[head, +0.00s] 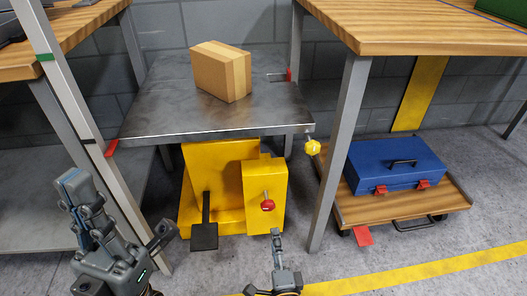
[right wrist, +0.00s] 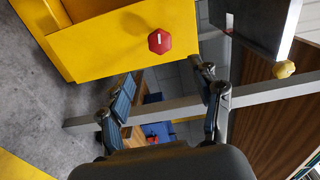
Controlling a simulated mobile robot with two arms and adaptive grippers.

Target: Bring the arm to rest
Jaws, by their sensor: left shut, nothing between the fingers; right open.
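My left gripper (head: 75,180) is at the lower left of the head view, shut and empty, beside a pale slanted post. My right gripper (head: 277,238) is at the bottom centre of the head view, in front of the yellow lift base (head: 225,180). In the right wrist view my right gripper (right wrist: 168,75) has its two fingers spread apart with nothing held between them. A red knob (head: 267,205) on the yellow base is just beyond the right gripper. The same knob shows above the fingers in the right wrist view (right wrist: 160,41).
A cardboard box (head: 222,72) sits on the metal lift table (head: 160,115), which has a yellow knob (head: 313,147). A black pedal (head: 204,235) juts forward. Wooden-topped benches (head: 430,35) stand either side. A blue toolbox (head: 392,165) rests on a low wooden cart (head: 370,210).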

